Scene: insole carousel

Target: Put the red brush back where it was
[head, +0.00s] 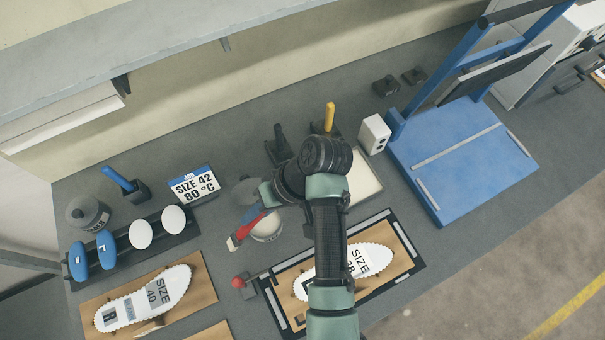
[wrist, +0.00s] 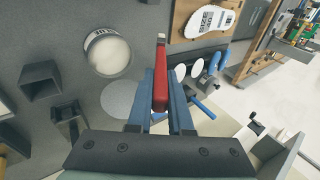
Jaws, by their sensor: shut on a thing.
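The red brush (head: 246,229) is held in my gripper (head: 261,207), slanting down and left in the head view, its pale end outward. In the wrist view the red brush (wrist: 160,75) stands between the blue fingers of my gripper (wrist: 160,92), which are shut on it. It is above the bench, beside a pale round pot (head: 268,229). A dark square-mouthed holder (wrist: 40,82) in the wrist view appears empty. A black holder (head: 277,150) in the head view is partly hidden by my arm. A blue-handled tool (head: 117,177) stands in another holder (head: 138,192) at the left.
A yellow-handled tool (head: 330,115) stands behind my arm, near a white box (head: 374,134). A blue press (head: 460,160) is at the right. Insole boards and a red knob (head: 238,282) lie in front. A job sign (head: 194,185) stands left. A grey disc (wrist: 118,99) lies on the bench.

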